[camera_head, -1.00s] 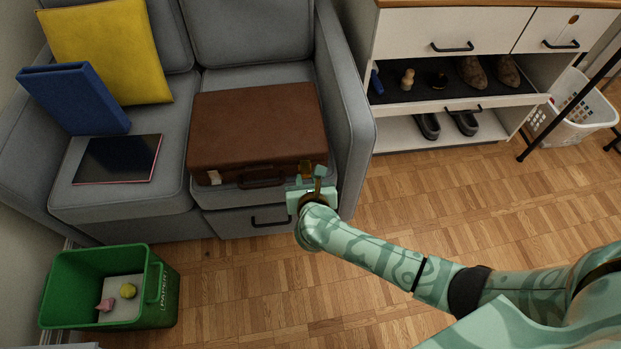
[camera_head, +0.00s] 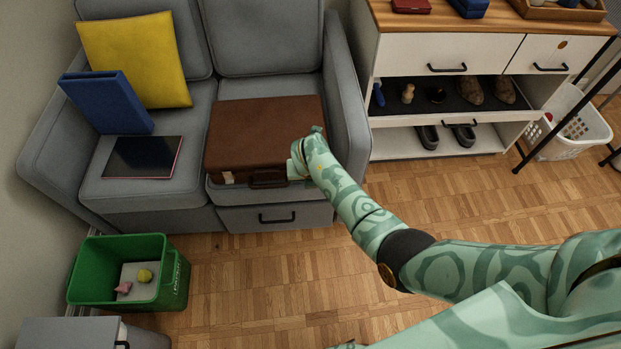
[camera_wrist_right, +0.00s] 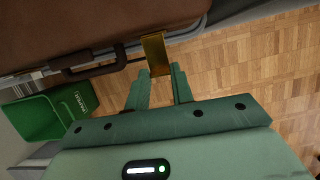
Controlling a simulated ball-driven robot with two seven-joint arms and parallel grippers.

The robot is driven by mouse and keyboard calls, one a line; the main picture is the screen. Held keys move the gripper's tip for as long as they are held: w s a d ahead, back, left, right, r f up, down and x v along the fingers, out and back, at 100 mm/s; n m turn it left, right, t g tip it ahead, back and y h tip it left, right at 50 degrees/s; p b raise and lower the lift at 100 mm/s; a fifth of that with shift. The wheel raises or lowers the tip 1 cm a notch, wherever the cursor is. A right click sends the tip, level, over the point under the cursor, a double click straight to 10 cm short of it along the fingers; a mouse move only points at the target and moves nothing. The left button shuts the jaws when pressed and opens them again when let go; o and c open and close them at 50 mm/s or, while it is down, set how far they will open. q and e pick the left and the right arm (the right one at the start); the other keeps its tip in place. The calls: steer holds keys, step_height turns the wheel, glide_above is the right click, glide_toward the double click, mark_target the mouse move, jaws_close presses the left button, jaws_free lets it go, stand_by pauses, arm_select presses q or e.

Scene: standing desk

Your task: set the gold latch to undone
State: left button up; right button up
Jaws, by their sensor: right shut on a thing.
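The brown suitcase (camera_head: 262,130) lies flat on the right sofa seat, its dark handle (camera_head: 268,180) facing front. The gold latch (camera_wrist_right: 156,54) shows in the right wrist view as a flat plate at the suitcase's front edge, to the right of the handle (camera_wrist_right: 95,64). Its lower end is between the fingertips of my right gripper (camera_wrist_right: 160,74), which is shut on it. In the head view my right gripper (camera_head: 299,160) is at the suitcase's front right corner, and hand and arm hide the latch. My left gripper is not in view.
The sofa (camera_head: 345,110) armrest rises right of the suitcase. A blue binder (camera_head: 108,103), yellow cushion (camera_head: 140,60) and dark tablet (camera_head: 143,157) are on the left seat. A green bin (camera_head: 120,285) stands on the floor. A shoe cabinet (camera_head: 400,55) is at right. Floor in front is mostly clear.

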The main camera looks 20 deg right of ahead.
steer(key=shift+w+r+g, duration=0.2)
steer(key=shift+r+g, duration=0.15)
steer(key=shift+g, duration=0.35)
steer(key=shift+y, duration=0.3)
steer(key=o, duration=1)
steer(key=shift+r, duration=0.1)
arm_select(q)
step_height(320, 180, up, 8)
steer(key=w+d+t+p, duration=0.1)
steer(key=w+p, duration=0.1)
steer(key=p, duration=0.7)
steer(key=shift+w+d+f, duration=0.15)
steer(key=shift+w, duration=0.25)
arm_select(e)
steer(key=r, duration=0.5)
steer(key=s+r, duration=0.1)
steer(key=r, duration=0.4)
steer(key=s+r, duration=0.1)
steer(key=r, duration=0.4)
steer(key=shift+s+a+r, duration=0.25)
steer(key=shift+a+r, duration=0.05)
steer(key=shift+r, duration=0.1)
